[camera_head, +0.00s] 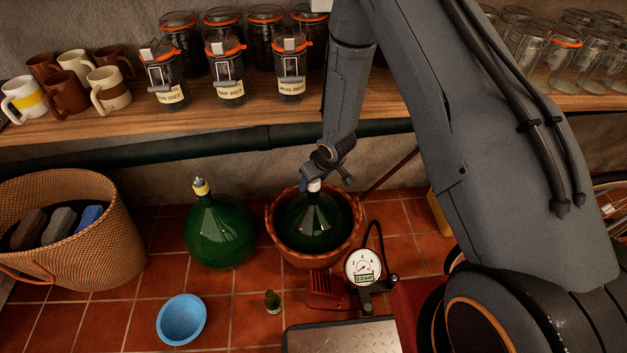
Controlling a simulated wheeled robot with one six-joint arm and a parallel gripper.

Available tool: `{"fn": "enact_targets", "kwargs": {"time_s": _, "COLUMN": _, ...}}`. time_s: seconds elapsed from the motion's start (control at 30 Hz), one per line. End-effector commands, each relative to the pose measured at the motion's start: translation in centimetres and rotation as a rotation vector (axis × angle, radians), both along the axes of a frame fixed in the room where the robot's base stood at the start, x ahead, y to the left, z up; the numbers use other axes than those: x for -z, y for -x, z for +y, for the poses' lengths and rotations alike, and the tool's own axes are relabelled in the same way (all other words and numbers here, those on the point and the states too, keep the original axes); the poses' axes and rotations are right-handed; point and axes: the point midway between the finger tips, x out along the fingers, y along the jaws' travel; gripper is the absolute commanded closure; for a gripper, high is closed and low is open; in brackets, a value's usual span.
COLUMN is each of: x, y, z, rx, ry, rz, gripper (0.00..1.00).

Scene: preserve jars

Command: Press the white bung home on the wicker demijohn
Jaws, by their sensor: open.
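The wicker demijohn is a dark green glass bottle (312,224) standing in a brown wicker basket (284,250) on the tiled floor. The white bung (314,185) shows as a small pale piece at the top of its neck, and how deep it sits cannot be told. My gripper (318,180) is at the bottle's neck, right at the bung, with its jaws open. The wrist partly hides the bung, and contact between them cannot be told.
A bare green demijohn (221,232) with a yellow-banded neck stands to the left. A pressure gauge (363,267) and a metal plate (340,337) are in front. A blue bowl (182,319) and a small green bottle (272,302) are on the floor. A wooden shelf (250,118) with jars runs above.

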Motion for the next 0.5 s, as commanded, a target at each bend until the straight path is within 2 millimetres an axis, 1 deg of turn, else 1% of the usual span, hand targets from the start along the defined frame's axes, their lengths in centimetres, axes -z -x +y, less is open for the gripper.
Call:
{"fn": "enact_targets", "kwargs": {"time_s": 0.07, "x": -0.1, "y": 0.0, "z": 0.0, "rx": 0.000, "ry": 0.000, "rz": 0.000, "gripper": 0.44}}
{"fn": "enact_targets", "kwargs": {"time_s": 0.17, "x": -0.9, "y": 0.2, "z": -0.2, "rx": 0.000, "ry": -0.001, "rz": -0.001, "gripper": 0.44}}
{"fn": "enact_targets", "kwargs": {"time_s": 0.5, "x": -5.8, "y": 2.0, "z": -1.2, "rx": 0.000, "ry": 0.000, "rz": -0.001, "gripper": 0.44}}
